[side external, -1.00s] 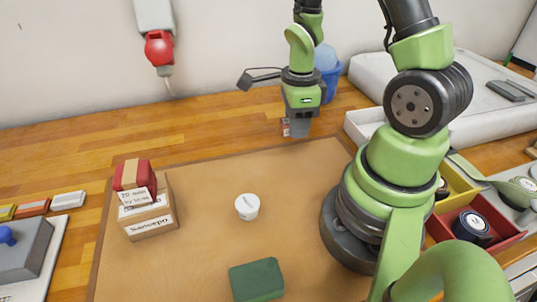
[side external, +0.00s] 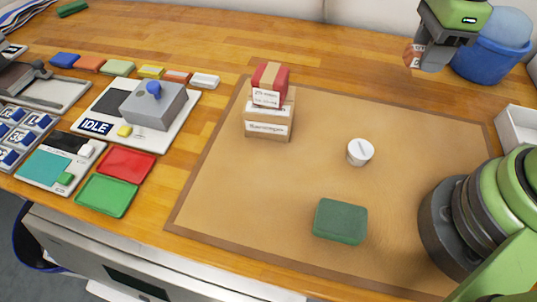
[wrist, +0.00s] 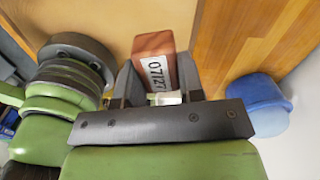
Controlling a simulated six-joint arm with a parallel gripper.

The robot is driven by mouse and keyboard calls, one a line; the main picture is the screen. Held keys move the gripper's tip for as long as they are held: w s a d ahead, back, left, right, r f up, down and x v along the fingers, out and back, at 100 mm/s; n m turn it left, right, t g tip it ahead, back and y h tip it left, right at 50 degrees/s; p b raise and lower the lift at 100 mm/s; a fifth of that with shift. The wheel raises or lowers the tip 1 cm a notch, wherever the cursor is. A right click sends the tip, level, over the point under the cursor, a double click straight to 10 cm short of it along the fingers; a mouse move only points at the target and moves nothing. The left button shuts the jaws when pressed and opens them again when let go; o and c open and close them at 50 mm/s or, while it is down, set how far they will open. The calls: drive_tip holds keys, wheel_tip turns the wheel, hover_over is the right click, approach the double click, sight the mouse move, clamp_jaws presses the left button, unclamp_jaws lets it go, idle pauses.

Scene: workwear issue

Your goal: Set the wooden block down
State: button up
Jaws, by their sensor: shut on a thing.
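The wooden block (side external: 413,55) is reddish brown and carries a white label. In the wrist view the block (wrist: 150,43) sits between the two dark fingers, and its label shows digits like 07127. My gripper (side external: 430,60) is shut on it, beyond the back edge of the brown mat, left of the blue bucket. In the side view the gripper hides part of the block. I cannot tell whether the block touches the table.
The brown mat (side external: 300,180) holds stacked boxes (side external: 268,122), a white-lidded tub (side external: 360,152) and a green block (side external: 340,221), with clear room between. The blue bucket (side external: 490,62) stands close right of my gripper. Bare wooden table (side external: 350,55) lies left of it.

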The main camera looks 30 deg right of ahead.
drive_tip(key=w+a+n, duration=0.3)
drive_tip(key=a+n, duration=0.1)
drive_tip(key=a, duration=0.2)
drive_tip(key=n, duration=1.2)
hover_over(258, 190)
wheel_tip(258, 190, down, 11)
drive_tip(key=shift+r, duration=0.15)
drive_tip(key=shift+f, duration=2.25)
drive_tip(key=shift+f, duration=0.15)
drive_tip(key=o, duration=0.9)
